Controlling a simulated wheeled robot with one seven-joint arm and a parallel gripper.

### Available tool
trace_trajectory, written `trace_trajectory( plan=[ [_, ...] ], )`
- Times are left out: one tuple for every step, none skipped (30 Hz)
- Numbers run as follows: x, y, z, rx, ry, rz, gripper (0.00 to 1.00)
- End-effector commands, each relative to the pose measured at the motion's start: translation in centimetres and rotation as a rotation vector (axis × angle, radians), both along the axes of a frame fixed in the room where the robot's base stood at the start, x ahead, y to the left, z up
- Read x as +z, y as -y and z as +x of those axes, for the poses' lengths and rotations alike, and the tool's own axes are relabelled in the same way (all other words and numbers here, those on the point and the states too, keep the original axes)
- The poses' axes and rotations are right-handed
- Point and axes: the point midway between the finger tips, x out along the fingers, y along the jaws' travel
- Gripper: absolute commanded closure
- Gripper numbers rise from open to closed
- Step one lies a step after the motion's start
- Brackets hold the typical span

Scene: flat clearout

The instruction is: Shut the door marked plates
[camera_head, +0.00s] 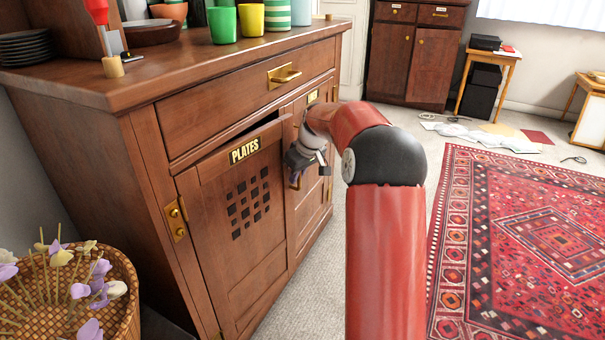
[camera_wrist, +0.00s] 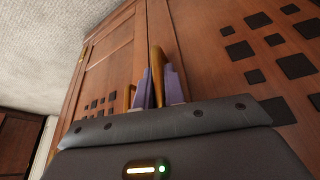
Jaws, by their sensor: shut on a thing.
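The door marked plates (camera_head: 215,200) is a brown wooden door with a grid of dark square holes and a black-and-gold plates label (camera_head: 244,151). It is hinged at the left and stands slightly ajar, with a dark gap along its top. It also fills the right of the wrist view (camera_wrist: 215,80). My gripper (camera_head: 298,162) is at the door's right edge. In the wrist view its purple fingers (camera_wrist: 160,88) are shut on the upright brass door handle (camera_wrist: 156,65). My arm and gripper hide the handle in the head view.
A second cabinet door (camera_head: 310,195) stands to the right, with its own brass handle (camera_wrist: 131,97). A drawer (camera_head: 250,100) is above. A flower basket (camera_head: 75,295) stands at the front left. Carpet and a red rug (camera_head: 535,240) lie to the right.

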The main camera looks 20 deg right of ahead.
Motion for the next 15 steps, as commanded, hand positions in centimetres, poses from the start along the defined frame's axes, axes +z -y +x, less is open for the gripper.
trace_trajectory(
  plan=[
    [0.7,-0.6,1.0,0.029,-0.003,0.003,1.0],
    [0.7,-0.8,1.5,0.046,-0.003,0.004,1.0],
    [0.6,-1.2,2.2,0.069,-0.004,0.004,1.0],
    [0.7,-1.5,2.6,0.083,-0.003,0.005,1.0],
    [0.6,-1.8,3.0,0.098,-0.004,0.005,1.0],
    [0.6,-2.0,3.5,0.114,-0.003,0.004,1.0],
    [0.5,-2.2,3.8,0.126,-0.003,0.005,1.0],
    [0.5,-2.4,4.0,0.133,-0.002,0.004,1.0],
    [0.1,-2.3,3.8,0.129,-0.001,0.003,1.0],
    [0.1,-2.3,3.8,0.128,-0.001,0.002,1.0],
    [0.1,-2.3,3.8,0.128,0.0,0.003,1.0],
    [0.1,-2.2,3.8,0.128,0.0,0.003,1.0],
    [0.1,-2.2,3.8,0.128,0.0,0.003,0.86],
    [0.1,-2.2,3.8,0.128,0.0,0.003,0.82],
    [0.1,-2.2,3.8,0.128,0.0,0.003,0.77]
  ],
)
